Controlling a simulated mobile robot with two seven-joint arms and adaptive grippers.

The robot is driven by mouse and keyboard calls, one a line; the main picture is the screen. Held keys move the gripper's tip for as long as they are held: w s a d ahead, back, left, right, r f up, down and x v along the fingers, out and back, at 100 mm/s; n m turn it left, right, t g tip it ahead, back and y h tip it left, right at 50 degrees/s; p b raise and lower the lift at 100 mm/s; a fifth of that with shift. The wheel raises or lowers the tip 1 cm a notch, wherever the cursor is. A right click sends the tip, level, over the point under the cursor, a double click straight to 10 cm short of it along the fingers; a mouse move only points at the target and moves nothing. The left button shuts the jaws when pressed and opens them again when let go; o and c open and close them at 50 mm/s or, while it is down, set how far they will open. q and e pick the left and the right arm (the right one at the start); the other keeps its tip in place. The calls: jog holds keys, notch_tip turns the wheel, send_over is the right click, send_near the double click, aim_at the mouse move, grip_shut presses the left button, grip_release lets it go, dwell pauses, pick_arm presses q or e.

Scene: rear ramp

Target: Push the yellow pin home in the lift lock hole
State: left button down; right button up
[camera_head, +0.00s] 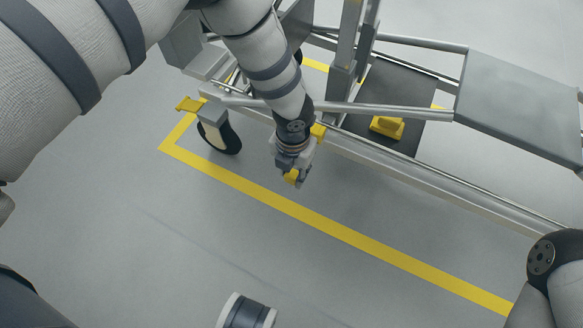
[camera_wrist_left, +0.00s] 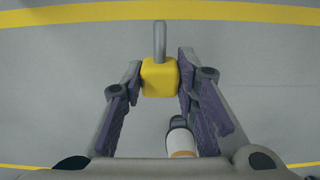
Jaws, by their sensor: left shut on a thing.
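The yellow pin shows in the left wrist view as a yellow block-shaped head (camera_wrist_left: 160,78) with a bare grey metal shank (camera_wrist_left: 160,40) pointing away from the gripper. My left gripper (camera_wrist_left: 160,84) is shut on the head, one finger on each side. In the head view the gripper (camera_head: 292,173) hangs over the floor beside the cart's near rail, with a bit of the yellow pin (camera_head: 291,177) showing. The shank is in no hole. I cannot make out the lift lock hole in either view. My right gripper is not in view.
The grey cart frame (camera_head: 430,177) runs from upper left to lower right. It has a caster wheel (camera_head: 220,136) and a yellow pedal (camera_head: 190,104). A yellow block (camera_head: 387,127) sits on a dark plate (camera_head: 405,92). A yellow line (camera_head: 330,230) crosses the open floor.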

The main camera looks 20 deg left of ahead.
pick_arm(q)
jog(key=shift+w+f, duration=0.1)
jog(key=shift+w, duration=0.05)
jog(key=shift+w+d+b, duration=0.1)
jog(key=shift+w+b, duration=2.45)
jog(key=shift+w, duration=0.2)
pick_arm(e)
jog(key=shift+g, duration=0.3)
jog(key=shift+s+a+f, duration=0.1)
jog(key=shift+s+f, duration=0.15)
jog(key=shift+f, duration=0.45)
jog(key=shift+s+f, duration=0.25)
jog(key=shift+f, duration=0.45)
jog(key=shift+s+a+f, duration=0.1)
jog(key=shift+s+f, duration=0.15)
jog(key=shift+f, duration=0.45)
pick_arm(q)
jog(key=shift+w+b, duration=0.3)
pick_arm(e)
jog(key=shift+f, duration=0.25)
pick_arm(q)
jog(key=shift+w+d+b, duration=0.1)
jog(key=shift+w+b, duration=1.25)
jog(key=shift+w, duration=0.3)
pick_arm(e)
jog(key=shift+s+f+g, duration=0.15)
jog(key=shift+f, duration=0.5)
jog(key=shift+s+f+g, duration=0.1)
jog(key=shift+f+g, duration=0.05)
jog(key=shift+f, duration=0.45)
